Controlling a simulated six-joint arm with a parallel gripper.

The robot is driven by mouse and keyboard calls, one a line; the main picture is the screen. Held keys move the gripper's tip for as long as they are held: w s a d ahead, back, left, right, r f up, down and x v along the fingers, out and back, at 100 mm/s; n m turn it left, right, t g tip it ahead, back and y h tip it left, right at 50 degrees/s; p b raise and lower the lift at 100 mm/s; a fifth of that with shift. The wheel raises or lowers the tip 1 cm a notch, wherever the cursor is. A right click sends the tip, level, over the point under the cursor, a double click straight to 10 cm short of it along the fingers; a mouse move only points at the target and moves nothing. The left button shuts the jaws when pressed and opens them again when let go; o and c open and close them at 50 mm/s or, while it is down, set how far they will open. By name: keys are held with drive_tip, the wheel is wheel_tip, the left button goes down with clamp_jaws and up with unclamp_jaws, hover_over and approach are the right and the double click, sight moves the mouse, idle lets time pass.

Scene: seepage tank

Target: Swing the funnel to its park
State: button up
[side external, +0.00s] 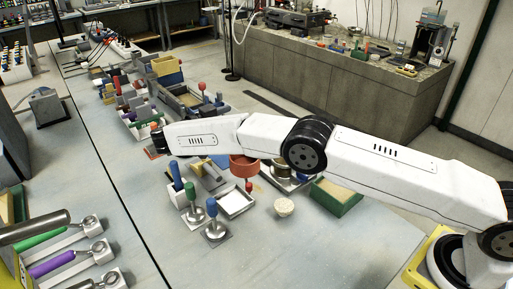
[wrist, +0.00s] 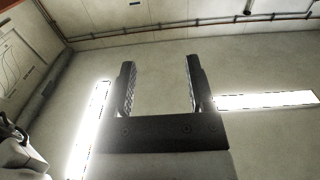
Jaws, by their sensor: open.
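A red cup-like part (side external: 243,167), which looks like the funnel, stands among the bench equipment below my arm in the side view. My arm hides part of it, and its mount and park position cannot be made out. My gripper (wrist: 160,62) is open and empty in the wrist view, its two dark fingers apart. It faces the ceiling and upper walls, and the funnel is not in that view. In the side view my wrist end lies to the left of the red part, and the fingers cannot be made out clearly.
A green sand-coloured tray (side external: 338,197), a small pale bowl (side external: 284,207) and a white tray (side external: 236,204) sit nearby. Upright blue- and green-handled tools (side external: 212,222) stand in front. Crowded blocks and bins (side external: 185,95) fill the bench behind.

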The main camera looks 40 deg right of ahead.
drive_tip(key=shift+w+d+r, duration=0.1)
clamp_jaws()
drive_tip(key=d+n+t+y, duration=0.1)
drive_tip(key=n+y, duration=0.1)
drive_tip(key=r+n+t+y, duration=0.1)
drive_tip(key=n+t+y, duration=0.1)
drive_tip(key=d+n+t+y, duration=0.1)
drive_tip(key=n+t+y, duration=0.1)
drive_tip(key=shift+w+d+r+y, duration=0.25)
drive_tip(key=shift+d+r+y, duration=0.05)
drive_tip(key=shift+s+n+t+y, duration=0.3)
drive_tip(key=shift+s+n+y, duration=0.05)
drive_tip(key=shift+n+y, duration=0.05)
drive_tip(key=s+a+n+t+y, duration=0.2)
drive_tip(key=s+y, duration=0.8)
drive_tip(key=s, duration=0.6)
drive_tip(key=shift+s+a, duration=0.25)
drive_tip(key=shift+a, duration=0.1)
